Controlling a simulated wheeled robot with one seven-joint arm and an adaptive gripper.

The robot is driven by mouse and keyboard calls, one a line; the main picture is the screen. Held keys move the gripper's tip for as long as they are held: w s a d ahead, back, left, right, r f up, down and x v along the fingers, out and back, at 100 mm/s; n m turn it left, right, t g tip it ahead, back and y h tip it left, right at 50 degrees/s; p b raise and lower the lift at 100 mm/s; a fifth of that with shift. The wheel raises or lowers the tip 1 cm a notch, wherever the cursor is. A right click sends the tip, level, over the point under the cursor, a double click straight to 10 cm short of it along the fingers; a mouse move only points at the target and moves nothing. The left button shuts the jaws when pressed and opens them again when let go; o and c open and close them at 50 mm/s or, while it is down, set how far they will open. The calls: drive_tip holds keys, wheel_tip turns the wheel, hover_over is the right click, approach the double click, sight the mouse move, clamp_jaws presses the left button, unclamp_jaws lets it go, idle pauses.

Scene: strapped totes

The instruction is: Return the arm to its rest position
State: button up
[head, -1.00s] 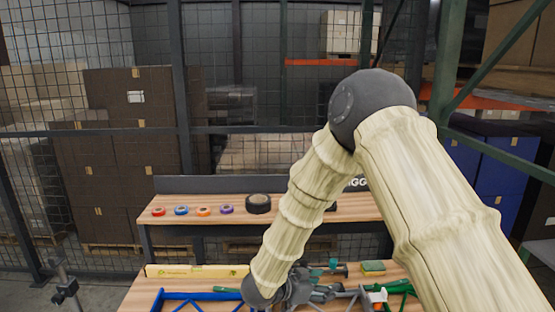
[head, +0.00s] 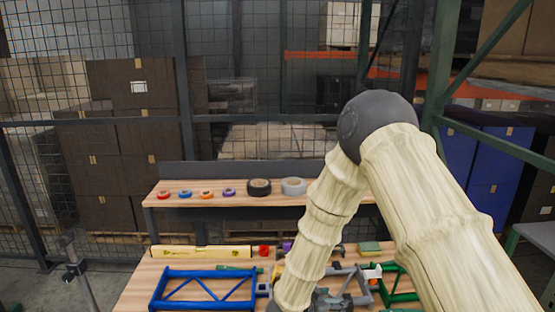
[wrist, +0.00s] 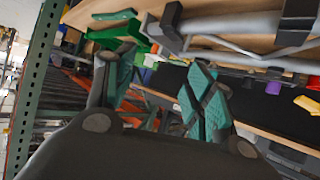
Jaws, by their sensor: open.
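My arm, in a pale ribbed cover with a dark elbow, reaches in from the right of the head view and bends down towards the workbench. My gripper (wrist: 165,80) shows in the wrist view with its two teal-padded fingers apart and nothing between them. In the head view the gripper is mostly hidden at the bottom edge, behind the forearm end. The wrist view is tilted and shows the bench top (wrist: 240,42) with grey and green frames beyond the fingers.
The workbench holds a blue frame (head: 205,288), a green frame (head: 400,285), a yellow level (head: 200,252) and a sponge (head: 369,248). Tape rolls, including a black one (head: 259,187) and a grey one (head: 293,186), stand on the raised shelf (head: 190,200). A mesh fence stands behind.

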drive_tip(key=s+d+f+n+g+y+b, duration=0.1)
drive_tip(key=s+d+f+n+y+b, duration=0.15)
drive_tip(key=s+f, duration=0.65)
drive_tip(key=s+d+f+n+g+y+b, duration=0.1)
drive_tip(key=s+d+f+n+y+b, duration=0.15)
drive_tip(key=s+f, duration=0.65)
drive_tip(key=s+f+n+g+y+b, duration=0.1)
drive_tip(key=s+f+g, duration=0.1)
drive_tip(key=s+f, duration=0.2)
drive_tip(key=s+d+f+n+g+y+b, duration=0.1)
drive_tip(key=s+f, duration=0.3)
drive_tip(key=s, duration=0.6)
drive_tip(key=s+d+f+n+g+y+b, duration=0.1)
drive_tip(key=s+f+g+y, duration=0.1)
drive_tip(key=s, duration=0.6)
wheel_tip(320, 180, down, 3)
drive_tip(key=shift+r+n+g, duration=0.15)
drive_tip(key=shift+n+g, duration=0.15)
drive_tip(key=shift+g, duration=0.2)
